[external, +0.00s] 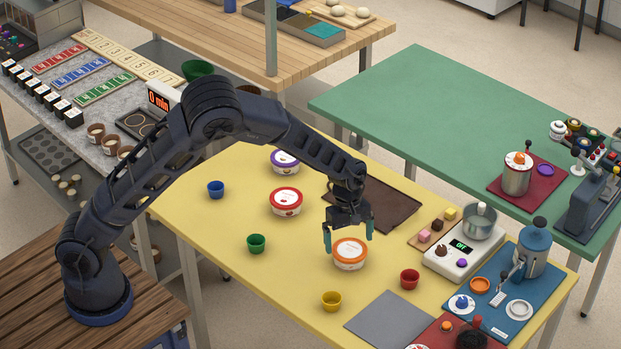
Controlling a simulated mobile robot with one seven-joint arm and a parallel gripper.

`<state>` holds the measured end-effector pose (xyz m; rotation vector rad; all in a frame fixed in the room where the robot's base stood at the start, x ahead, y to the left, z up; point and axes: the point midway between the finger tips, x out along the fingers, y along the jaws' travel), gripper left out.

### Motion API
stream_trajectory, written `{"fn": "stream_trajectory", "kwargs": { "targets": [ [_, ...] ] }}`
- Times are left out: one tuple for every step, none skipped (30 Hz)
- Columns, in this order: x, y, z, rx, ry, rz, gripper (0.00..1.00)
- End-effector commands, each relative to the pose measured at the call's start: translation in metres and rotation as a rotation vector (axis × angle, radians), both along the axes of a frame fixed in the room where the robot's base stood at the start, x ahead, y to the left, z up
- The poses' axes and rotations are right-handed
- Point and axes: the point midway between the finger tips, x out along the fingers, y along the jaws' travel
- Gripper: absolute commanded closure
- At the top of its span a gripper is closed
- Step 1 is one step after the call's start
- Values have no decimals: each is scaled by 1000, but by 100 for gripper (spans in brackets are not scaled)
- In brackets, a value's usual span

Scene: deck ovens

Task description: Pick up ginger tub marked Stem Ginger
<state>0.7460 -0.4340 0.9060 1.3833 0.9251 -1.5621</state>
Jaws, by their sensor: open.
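Three round lidded tubs stand on the yellow table. One has an orange rim (350,255), one a red rim (286,202) and one a purple rim (285,162). Their label text is too small to read, so I cannot tell which says Stem Ginger. My gripper (348,232) points down with its teal fingers apart. It is over the orange-rimmed tub, with a finger to either side near lid height. I cannot tell whether the fingers touch the tub. The lower part of the right finger is close to the lid's edge.
Small cups stand around the tubs: blue (216,189), green (256,243), yellow (332,301) and red (410,278). A dark brown mat (395,207) lies behind my gripper. A white scale (461,250) stands to the right, and a grey mat (388,322) lies in front.

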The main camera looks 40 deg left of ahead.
Motion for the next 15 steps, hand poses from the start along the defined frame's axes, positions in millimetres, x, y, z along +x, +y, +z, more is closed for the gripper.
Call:
{"fn": "stream_trajectory", "kwargs": {
  "targets": [
    [0, -1, -7, 3, 1, -1, 0],
    [0, -2, -12, 4, 1, -1, 0],
    [0, -3, -17, 3, 1, -1, 0],
    [0, -3, -21, 3, 1, 0, 0],
    [0, -4, -25, 3, 1, 0, 0],
    [-1, -4, -31, 3, 2, 0, 0],
    [-1, -5, -34, 2, 1, 0, 0],
    [-1, -5, -37, 1, 1, 0, 0],
    [-1, -5, -39, 1, 0, -1, 0],
    [-1, -6, -40, 1, 0, -1, 0],
    [-1, -6, -40, 0, -1, -1, 0],
    [-1, -6, -40, 0, -1, -1, 0],
    [-1, -6, -40, 0, -1, -1, 0],
    [-1, -6, -40, 0, -1, -1, 0],
    [-1, -6, -40, 0, -1, -1, 0]
  ]
}}
